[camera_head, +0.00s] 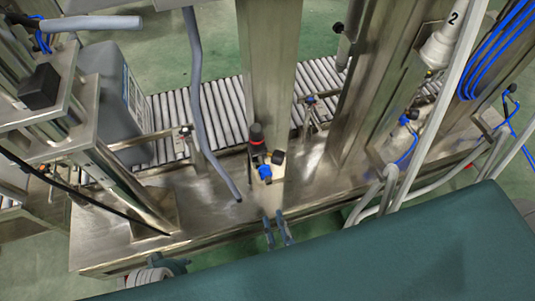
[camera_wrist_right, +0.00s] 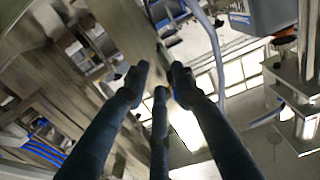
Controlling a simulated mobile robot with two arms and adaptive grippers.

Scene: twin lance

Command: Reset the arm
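My right gripper (camera_head: 278,230) shows in the camera_head view at the lower middle, just in front of the near edge of the metal frame. Its dark blue fingers point away from me, and their tips are apart. In the camera_wrist_right view the right gripper (camera_wrist_right: 158,78) shows its long dark fingers spread with a gap between the tips and nothing held.
A metal frame base (camera_head: 215,218) with upright posts crosses the middle. A black-topped valve with blue fitting (camera_head: 264,172) stands beyond my right gripper. A roller conveyor (camera_head: 217,108) lies behind. A grey canister (camera_head: 118,100) is at left; hoses with lance handles (camera_head: 440,45) hang at right.

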